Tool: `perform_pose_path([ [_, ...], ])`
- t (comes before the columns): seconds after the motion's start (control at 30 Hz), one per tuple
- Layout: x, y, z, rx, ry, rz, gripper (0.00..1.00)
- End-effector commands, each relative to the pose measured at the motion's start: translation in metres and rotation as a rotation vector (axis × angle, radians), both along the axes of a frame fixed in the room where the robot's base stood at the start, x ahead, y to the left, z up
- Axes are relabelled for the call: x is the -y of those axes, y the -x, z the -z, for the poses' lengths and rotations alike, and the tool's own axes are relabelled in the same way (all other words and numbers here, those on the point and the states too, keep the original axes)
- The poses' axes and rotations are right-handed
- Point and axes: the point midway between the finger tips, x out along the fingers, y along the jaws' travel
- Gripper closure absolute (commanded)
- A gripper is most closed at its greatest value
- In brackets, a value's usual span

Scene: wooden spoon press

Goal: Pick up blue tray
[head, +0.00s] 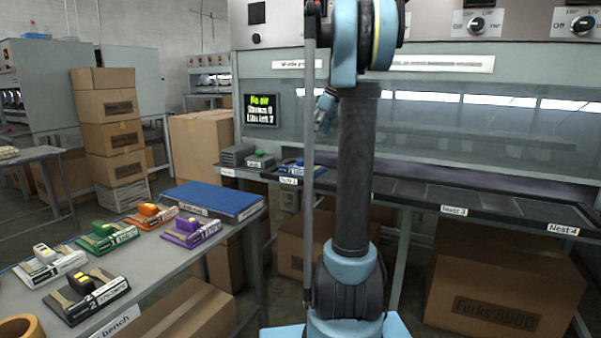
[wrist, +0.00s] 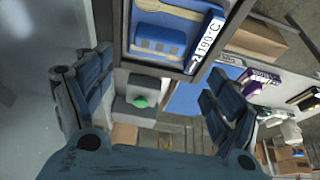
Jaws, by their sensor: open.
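The blue tray (head: 296,168) sits at the nest 1 place on the dark press shelf in the head view, partly hidden by my arm. In the wrist view the blue tray (wrist: 160,42) is at the top, with a wooden spoon shape, a raised blue block and a white label reading about 190°C. My gripper (head: 325,112) is above the shelf, a little to the right of the tray. In the wrist view my gripper (wrist: 152,100) has its fingers wide apart with nothing between them, and the tray lies beyond the fingertips.
A grey unit (head: 237,154) and a block with a green part (head: 259,161) stand left of the tray. The bench holds a blue mat (head: 205,198) and several coloured trays, including purple (head: 190,230) and orange (head: 151,215). The shelf toward nest 3 (head: 453,210) looks clear.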

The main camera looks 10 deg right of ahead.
Motion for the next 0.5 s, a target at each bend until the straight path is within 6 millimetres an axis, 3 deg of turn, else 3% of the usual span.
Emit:
perform_pose_path([
  [0.3,-0.018,-0.013,0.053,0.000,0.000,-0.001,0.16],
  [0.5,-0.026,-0.019,0.077,0.000,0.000,0.001,0.16],
])
